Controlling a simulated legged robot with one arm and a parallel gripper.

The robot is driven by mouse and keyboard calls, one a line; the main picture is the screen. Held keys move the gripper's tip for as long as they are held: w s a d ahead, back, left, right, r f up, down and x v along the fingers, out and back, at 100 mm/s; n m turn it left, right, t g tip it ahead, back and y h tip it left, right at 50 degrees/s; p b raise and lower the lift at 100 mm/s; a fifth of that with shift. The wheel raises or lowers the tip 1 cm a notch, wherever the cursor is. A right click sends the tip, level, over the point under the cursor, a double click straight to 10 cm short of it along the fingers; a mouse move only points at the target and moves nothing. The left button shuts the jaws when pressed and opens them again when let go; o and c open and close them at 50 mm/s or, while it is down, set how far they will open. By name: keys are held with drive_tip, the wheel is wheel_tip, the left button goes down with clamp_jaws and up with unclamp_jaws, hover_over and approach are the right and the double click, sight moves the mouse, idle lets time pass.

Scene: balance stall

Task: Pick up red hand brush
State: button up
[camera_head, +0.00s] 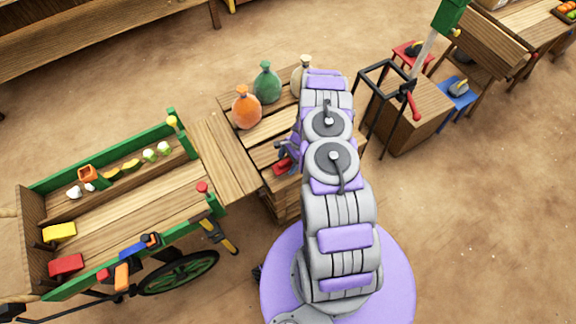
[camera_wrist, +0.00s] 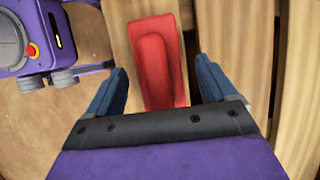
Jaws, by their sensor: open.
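The red hand brush (camera_wrist: 158,58) lies on the wooden slats of a crate-like stand. In the wrist view it sits between the two blue fingers of my gripper (camera_wrist: 160,88), with a gap on each side. My gripper is open, and its palm edge covers the near end of the brush. In the head view only a small part of the red brush (camera_head: 283,165) shows beside my gripper (camera_head: 284,158); my arm hides much of the area.
A green-edged cart (camera_head: 135,205) with small goods is on the left. A wooden box (camera_head: 412,115) stands right of my arm.

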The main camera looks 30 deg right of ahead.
drive_tip(key=shift+x, duration=0.75)
drive_tip(key=shift+r, duration=0.1)
drive_tip(key=c, duration=1.3)
drive_tip(key=shift+o, duration=0.2)
drive_tip(key=shift+r, duration=0.55)
wheel_tip(320, 180, up, 3)
drive_tip(key=shift+f+p, duration=0.2)
drive_tip(key=shift+p, duration=0.35)
drive_tip(key=s+a, duration=0.1)
drive_tip(key=s, duration=0.6)
drive_tip(key=s+a+r+p, duration=0.1)
drive_tip(key=s+a, duration=0.1)
drive_tip(key=s, duration=0.6)
drive_tip(key=shift+s+a, duration=0.25)
drive_tip(key=shift+s, duration=0.1)
